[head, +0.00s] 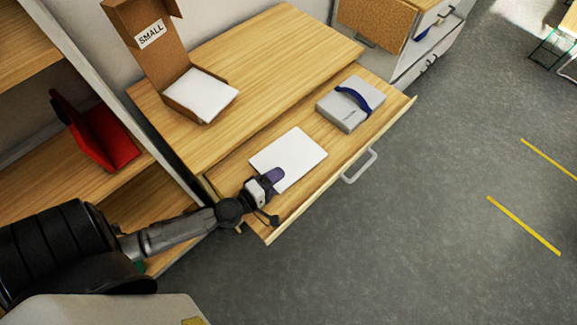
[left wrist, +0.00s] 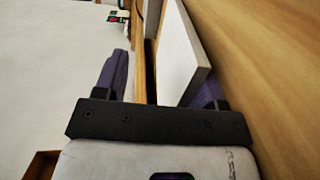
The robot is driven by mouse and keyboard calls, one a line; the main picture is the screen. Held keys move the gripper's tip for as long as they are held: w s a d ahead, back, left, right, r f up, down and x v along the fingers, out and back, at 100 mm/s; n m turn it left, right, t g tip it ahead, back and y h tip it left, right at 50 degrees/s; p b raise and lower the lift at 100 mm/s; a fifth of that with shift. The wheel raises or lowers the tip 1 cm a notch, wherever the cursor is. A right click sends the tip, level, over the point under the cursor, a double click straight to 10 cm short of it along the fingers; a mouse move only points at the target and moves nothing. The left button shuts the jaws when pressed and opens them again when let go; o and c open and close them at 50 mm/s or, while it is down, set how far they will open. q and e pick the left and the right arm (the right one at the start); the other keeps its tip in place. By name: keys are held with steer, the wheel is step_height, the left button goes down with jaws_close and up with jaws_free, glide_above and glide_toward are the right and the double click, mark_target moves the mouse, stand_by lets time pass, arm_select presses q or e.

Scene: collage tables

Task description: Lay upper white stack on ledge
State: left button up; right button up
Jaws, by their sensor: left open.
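One white stack (head: 205,92) sits in an open brown cardboard box marked SMALL (head: 164,39) on the wooden cabinet top (head: 262,55). Another flat white stack (head: 296,158) lies lower, on the pulled-out wooden ledge or drawer (head: 357,143). My left gripper (head: 271,177), with purple fingers, is at this lower stack's near left corner. In the left wrist view the left gripper (left wrist: 161,80) is open, and a white slab (left wrist: 180,55) shows between its fingers, closer to the right one. I cannot tell whether either finger touches it. My right gripper is not in view.
A grey case with a blue strap (head: 350,103) lies farther right on the same pulled-out surface. A metal handle (head: 360,166) sticks out in front. A red object (head: 95,132) stands on the left shelf. Bare wood shows between the lower stack and the case.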

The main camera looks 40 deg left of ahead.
arm_select(q)
steer(key=shift+g, duration=0.4)
steer(key=s+f, duration=0.2)
steer(key=f, duration=0.1)
steer(key=shift+s+d+f, duration=0.15)
steer(key=shift+s+f, duration=0.05)
steer(key=shift+f, duration=0.05)
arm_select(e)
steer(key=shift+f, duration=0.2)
arm_select(q)
steer(key=shift+s+r+p, duration=0.3)
steer(key=shift+r+p, duration=0.15)
steer(key=shift+o, duration=0.3)
steer(key=s+r+p, duration=0.2)
steer(key=s, duration=0.1)
steer(key=s+r+p, duration=0.1)
steer(key=shift+s+d+r+p, duration=0.2)
steer(key=shift+s+r+p, duration=0.1)
steer(key=shift+s+r, duration=0.1)
steer(key=shift+r, duration=0.1)
steer(key=shift+w+r, duration=0.1)
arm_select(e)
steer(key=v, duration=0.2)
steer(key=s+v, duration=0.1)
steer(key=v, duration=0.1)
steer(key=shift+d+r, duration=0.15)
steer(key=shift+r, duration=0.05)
arm_select(q)
steer(key=shift+w+r, duration=0.1)
